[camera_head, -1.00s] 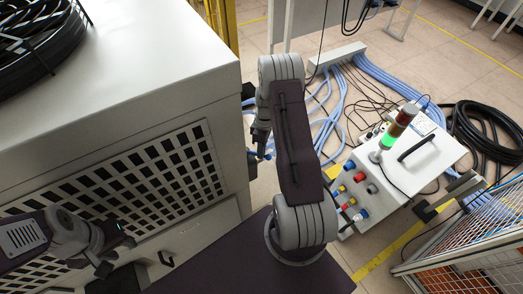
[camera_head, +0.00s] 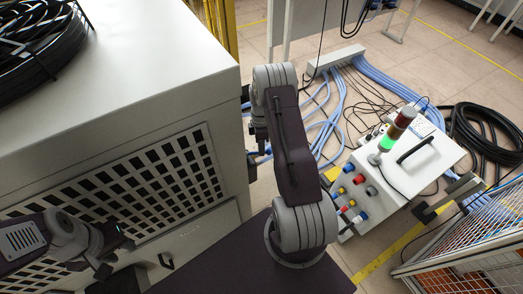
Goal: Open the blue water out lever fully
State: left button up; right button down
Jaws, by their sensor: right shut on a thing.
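The blue water out lever (camera_head: 263,152) shows only as a small blue patch beside the right side of the large beige cabinet (camera_head: 130,90). Most of the lever is hidden by my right arm and gripper. My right gripper (camera_head: 259,147) reaches down at the lever and is shut on it, close to the cabinet's side. The lever's exact angle cannot be told. My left gripper (camera_head: 116,257) hangs at the lower left in front of the cabinet's vented panel, with its fingers apart and empty.
A white control box (camera_head: 425,165) with a lit signal tower (camera_head: 397,130) stands on the floor at right. Blue hoses (camera_head: 330,110) and black cables lie behind it. A wire-mesh fence (camera_head: 470,250) is at lower right.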

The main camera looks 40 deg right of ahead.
jog(key=shift+w+d+n+h, duration=0.25)
jog(key=shift+w+n, duration=0.45)
jog(key=shift+n, duration=0.55)
jog(key=shift+w+d+n+h, duration=0.1)
jog(key=shift+w+n+h, duration=0.15)
jog(key=shift+w+n, duration=0.75)
jog(key=shift+s+r+n, duration=0.1)
jog(key=shift+s+n, duration=0.15)
jog(key=shift+n, duration=0.1)
jog(key=c, duration=1.4)
grip_release()
jog(key=shift+c, duration=0.2)
notch_tip(320, 180, up, 9)
jog(key=w+p, duration=0.1)
jog(key=shift+w, duration=0.35)
jog(key=shift+d, duration=0.1)
